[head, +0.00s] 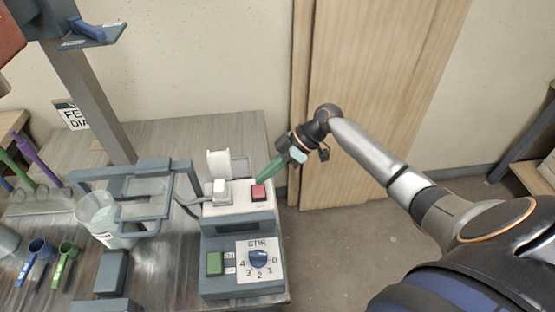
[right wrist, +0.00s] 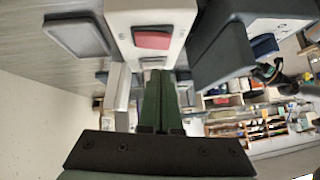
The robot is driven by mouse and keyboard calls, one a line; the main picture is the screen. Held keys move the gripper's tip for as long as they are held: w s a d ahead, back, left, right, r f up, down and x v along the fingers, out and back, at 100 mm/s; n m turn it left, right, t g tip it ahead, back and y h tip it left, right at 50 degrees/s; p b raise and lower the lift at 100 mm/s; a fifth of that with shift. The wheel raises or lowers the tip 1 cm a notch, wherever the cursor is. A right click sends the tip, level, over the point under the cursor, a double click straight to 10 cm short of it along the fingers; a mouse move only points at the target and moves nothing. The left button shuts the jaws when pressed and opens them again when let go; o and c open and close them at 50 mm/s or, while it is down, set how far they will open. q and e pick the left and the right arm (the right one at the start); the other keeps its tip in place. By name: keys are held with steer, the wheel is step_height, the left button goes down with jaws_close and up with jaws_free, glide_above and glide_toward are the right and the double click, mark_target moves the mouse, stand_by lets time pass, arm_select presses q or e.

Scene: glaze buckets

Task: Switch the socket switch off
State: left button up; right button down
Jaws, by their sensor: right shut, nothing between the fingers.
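The socket switch (head: 258,192) is a red rocker on the right of a white socket box (head: 236,208). It also shows in the right wrist view (right wrist: 152,40), just beyond my fingertips. A white plug (head: 219,187) sits on the left of the box. My right gripper (head: 259,181) has green fingers, shut together and empty, pointing down-left with the tips at the back edge of the red switch. In the right wrist view the fingers (right wrist: 158,72) lie side by side. I cannot tell whether the tips touch the switch. My left gripper is not in view.
In front of the socket stands a grey stirrer unit with a blue dial (head: 258,259) and a green switch (head: 214,263). A clear bucket (head: 97,212) stands left, by a grey frame (head: 160,165). Blue and green scoops (head: 63,262) lie front left. The table (head: 235,128) ends right of the socket.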

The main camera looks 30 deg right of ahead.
mark_target(256, 194)
steer(key=shift+s+f, duration=0.15)
steer(key=shift+f, duration=0.65)
steer(key=shift+s+f, duration=0.15)
steer(key=shift+f, duration=0.65)
